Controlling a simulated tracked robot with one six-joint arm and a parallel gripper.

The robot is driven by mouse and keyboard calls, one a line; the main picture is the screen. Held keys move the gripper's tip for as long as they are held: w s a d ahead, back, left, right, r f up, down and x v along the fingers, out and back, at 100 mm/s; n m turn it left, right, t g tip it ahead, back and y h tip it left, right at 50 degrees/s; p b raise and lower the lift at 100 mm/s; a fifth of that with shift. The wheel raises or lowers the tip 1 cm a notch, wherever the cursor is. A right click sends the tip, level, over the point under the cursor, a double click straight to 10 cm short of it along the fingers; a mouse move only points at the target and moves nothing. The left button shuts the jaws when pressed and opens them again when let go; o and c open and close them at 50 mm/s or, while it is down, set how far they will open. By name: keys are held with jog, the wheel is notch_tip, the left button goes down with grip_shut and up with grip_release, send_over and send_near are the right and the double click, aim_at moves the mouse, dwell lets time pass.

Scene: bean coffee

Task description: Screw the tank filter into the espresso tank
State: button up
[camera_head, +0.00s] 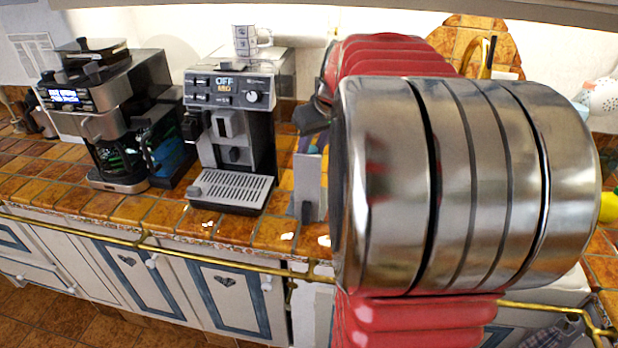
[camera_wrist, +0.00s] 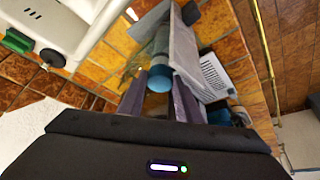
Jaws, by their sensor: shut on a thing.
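In the wrist view, my gripper (camera_wrist: 160,92) is shut on a small blue-teal cylinder, which looks like the tank filter (camera_wrist: 160,72). A grey upright panel, perhaps the espresso tank (camera_wrist: 186,48), stands just beyond and to the right of the cylinder. I cannot tell whether the two touch. In the head view, the espresso machine (camera_head: 232,110) stands on the tiled counter with its display reading OFF. A grey upright piece (camera_head: 311,186) stands at its right side, apparently the same tank. My steel arm hides much of the right; the filter is not clear there.
A second coffee machine with a glass carafe (camera_head: 118,155) stands at the left. A patterned mug (camera_head: 246,40) sits on top of the espresso machine. A brass rail (camera_head: 150,243) runs along the counter's front edge. Some tiled counter (camera_head: 160,207) is clear between the machines.

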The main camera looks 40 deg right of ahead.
jog(key=shift+m, duration=0.3)
jog(key=o, duration=1.2)
jog(key=shift+c, duration=0.2)
jog(key=shift+d+n+y, duration=0.15)
jog(key=shift+n+y, duration=0.45)
jog(key=shift+n, duration=0.9)
jog(key=shift+d+n+y, duration=0.15)
jog(key=shift+n+y, duration=0.45)
jog(key=shift+n, duration=0.9)
jog(key=shift+c, duration=0.3)
jog(key=c, duration=1.1)
